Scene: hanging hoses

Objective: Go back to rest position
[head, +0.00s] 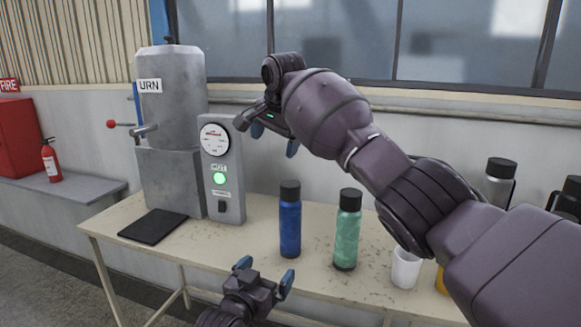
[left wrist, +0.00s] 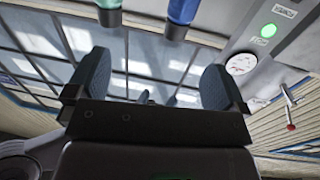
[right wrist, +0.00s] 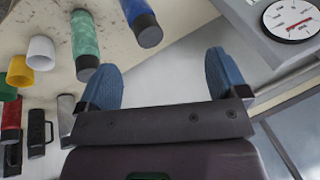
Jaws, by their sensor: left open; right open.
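My left gripper (head: 265,272) is low in the head view, in front of the table's front edge. Its blue fingers stand apart with nothing between them, as the left wrist view (left wrist: 157,85) also shows. My right gripper (head: 274,139) is raised above the table, to the right of the gauge panel. Its fingers are apart and empty, also in the right wrist view (right wrist: 165,80). Both grippers are clear of the objects on the table. My right arm crosses the right side of the head view and hides part of the table.
A blue bottle (head: 290,222) and a green bottle (head: 347,232) stand on the table (head: 190,258). A white cup (head: 406,268) is farther right. The urn (head: 172,110), gauge panel (head: 222,175) and black mat (head: 153,227) are at left. A wall with windows is behind.

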